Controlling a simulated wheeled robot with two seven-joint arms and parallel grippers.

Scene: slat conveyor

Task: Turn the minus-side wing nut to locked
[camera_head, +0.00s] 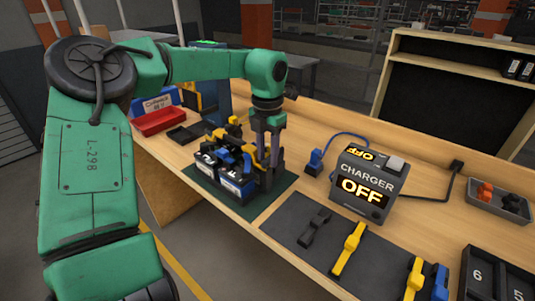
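A battery set (233,183) with dark bodies, white number labels and blue and yellow parts stands on a dark green mat (282,183) at the bench's left. Small yellow parts (216,137) and blue parts (225,156) sit on top of it. I cannot tell which of them is the minus-side wing nut. My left gripper (265,176) points down at the right side of the battery set, close to it. Its fingertips are partly lost against the dark parts, so its opening and any contact are unclear. My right gripper is out of view.
A charger (367,181) reading OFF stands right of the mat, with a blue plug (315,161) on a cable. A dark mat (290,219) in front holds a black tool and a yellow tool (348,249). A red bin (158,121) is at the back left.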

